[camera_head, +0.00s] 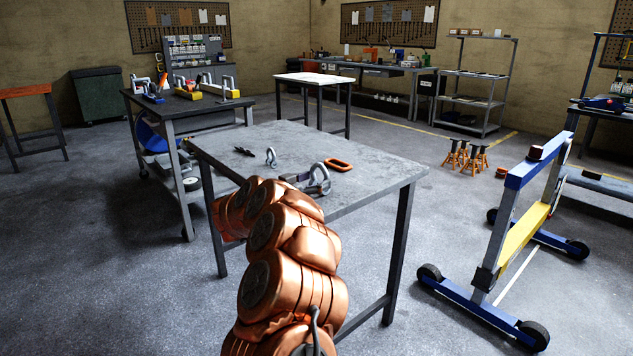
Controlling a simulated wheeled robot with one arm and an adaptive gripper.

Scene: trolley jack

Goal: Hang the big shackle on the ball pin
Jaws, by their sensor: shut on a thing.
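The big shackle (321,181) is a grey metal loop at the near side of the grey worktable. My gripper (302,178), at the end of my copper arm, reaches it from the left and is shut on it. My arm partly hides the gripper, and I cannot tell whether the shackle touches the tabletop. A smaller grey shackle (271,156) stands farther back on the table. I cannot make out the ball pin for certain in this view.
On the worktable (385,172) lie an orange link (338,164) and a small black item (243,152). The table's right part is bare. A tool cart (175,110) with colourful fixtures stands behind left. A blue wheeled frame (515,183) stands on the right.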

